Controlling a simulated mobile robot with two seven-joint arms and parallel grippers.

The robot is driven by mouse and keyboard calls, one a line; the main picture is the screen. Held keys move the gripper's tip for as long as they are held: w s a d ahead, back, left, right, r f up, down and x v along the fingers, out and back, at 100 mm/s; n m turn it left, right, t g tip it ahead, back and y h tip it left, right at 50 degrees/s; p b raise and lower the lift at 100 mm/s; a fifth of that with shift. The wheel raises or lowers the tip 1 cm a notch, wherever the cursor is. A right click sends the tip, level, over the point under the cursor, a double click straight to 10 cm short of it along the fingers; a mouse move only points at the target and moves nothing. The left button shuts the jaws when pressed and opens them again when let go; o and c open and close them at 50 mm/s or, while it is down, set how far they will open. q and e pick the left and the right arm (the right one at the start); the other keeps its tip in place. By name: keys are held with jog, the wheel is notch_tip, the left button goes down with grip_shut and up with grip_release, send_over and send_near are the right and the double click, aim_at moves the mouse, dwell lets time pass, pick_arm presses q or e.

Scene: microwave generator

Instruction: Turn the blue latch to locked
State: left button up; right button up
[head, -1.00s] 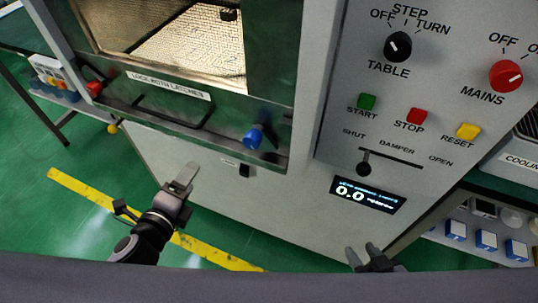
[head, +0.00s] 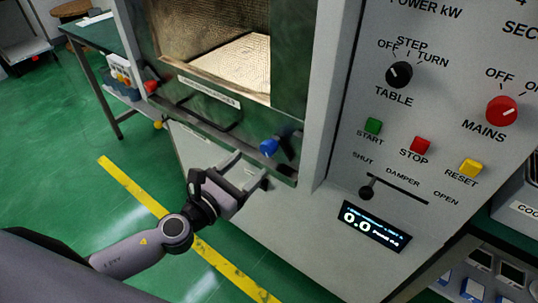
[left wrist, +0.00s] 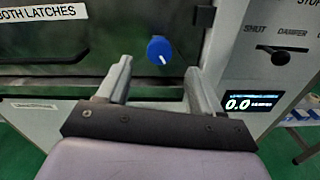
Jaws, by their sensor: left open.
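The blue latch (head: 269,147) is a round knob at the lower right corner of the microwave door. In the left wrist view the blue latch (left wrist: 159,49) faces me, with a white mark pointing down and to the right. My left gripper (head: 247,170) is open and empty, just below and in front of the latch. In the left wrist view its two fingers (left wrist: 158,75) stand either side of and below the latch, apart from it. The right gripper is out of view.
A red latch (head: 150,87) is at the door's left side. A door handle bar (head: 215,123) runs left of the blue latch. The control panel has a damper slider (head: 367,192) and a display (head: 375,227) to the right. Green floor (head: 60,200) is clear at left.

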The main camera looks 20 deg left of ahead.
aim_at(265, 150)
pick_arm(q)
jog(key=shift+p+x, duration=0.3)
jog(key=shift+x, duration=3.1)
jog(key=c, duration=1.1)
